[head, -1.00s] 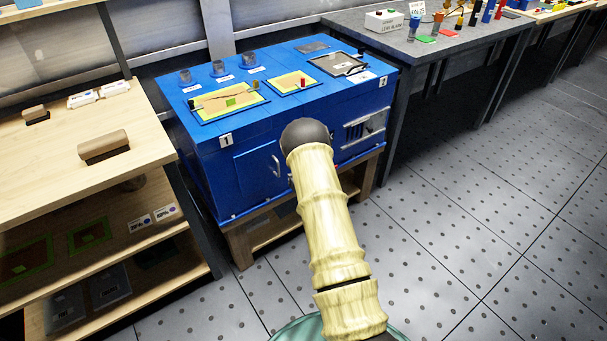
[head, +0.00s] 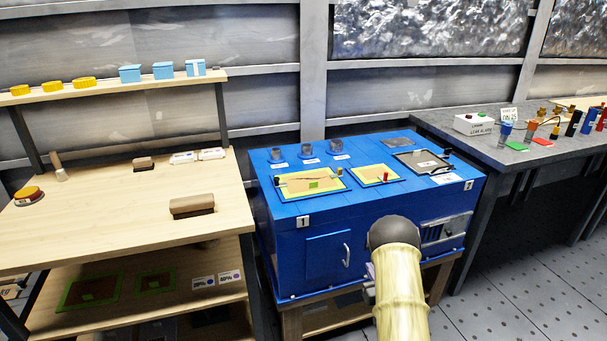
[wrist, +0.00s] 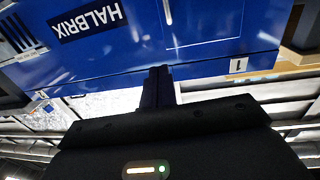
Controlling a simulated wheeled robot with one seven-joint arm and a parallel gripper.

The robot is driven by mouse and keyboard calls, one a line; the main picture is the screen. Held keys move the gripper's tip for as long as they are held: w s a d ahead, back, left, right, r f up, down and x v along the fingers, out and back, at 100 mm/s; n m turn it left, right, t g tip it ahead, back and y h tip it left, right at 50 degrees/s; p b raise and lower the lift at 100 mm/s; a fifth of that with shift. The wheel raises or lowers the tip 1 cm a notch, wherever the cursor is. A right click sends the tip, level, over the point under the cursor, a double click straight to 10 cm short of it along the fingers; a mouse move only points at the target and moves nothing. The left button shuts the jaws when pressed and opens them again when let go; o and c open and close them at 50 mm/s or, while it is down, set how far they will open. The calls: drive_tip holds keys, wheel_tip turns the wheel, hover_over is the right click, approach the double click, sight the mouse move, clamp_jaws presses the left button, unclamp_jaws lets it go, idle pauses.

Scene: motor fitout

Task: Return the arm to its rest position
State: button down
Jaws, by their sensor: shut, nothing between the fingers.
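My arm (head: 402,295) rises from the bottom of the head view, its dark rounded joint in front of the blue cabinet. My gripper (wrist: 158,76) shows in the wrist view as two dark fingers pressed together, with nothing between them. In the head view it is mostly hidden behind my arm. The wrist view is upside down and shows the front of the blue cabinet (wrist: 200,70) beyond the fingers, with a HALBRIX label (wrist: 90,20) and a number 1 plate (wrist: 238,65). The fingers look clear of the cabinet, but the exact gap cannot be told.
A wooden bench (head: 110,215) with shelves stands left of the blue cabinet (head: 285,245). A grey table (head: 450,125) with a white box and coloured tools stands right. Open floor (head: 500,300) lies at the lower right.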

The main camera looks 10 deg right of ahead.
drive_tip(key=s+a+r+m+g+h, duration=0.25)
drive_tip(key=s+a+r+g, duration=0.3)
drive_tip(key=r+g, duration=0.3)
drive_tip(key=s+a+r+n+g, duration=0.1)
drive_tip(key=s+a+r+g, duration=0.1)
drive_tip(key=s+a, duration=0.35)
drive_tip(key=s+a+r+g+y, duration=0.1)
drive_tip(key=s+a+r+g, duration=0.1)
drive_tip(key=s, duration=0.7)
drive_tip(key=s+a+r+n+g, duration=0.1)
drive_tip(key=s+a+r+g, duration=0.15)
drive_tip(key=s, duration=0.45)
wheel_tip(320, 180, up, 23)
drive_tip(key=p, duration=2.3)
drive_tip(key=shift+a+r+p, duration=0.2)
drive_tip(key=shift+a+p, duration=0.1)
drive_tip(key=shift+p, duration=0.1)
drive_tip(key=shift+m, duration=0.25)
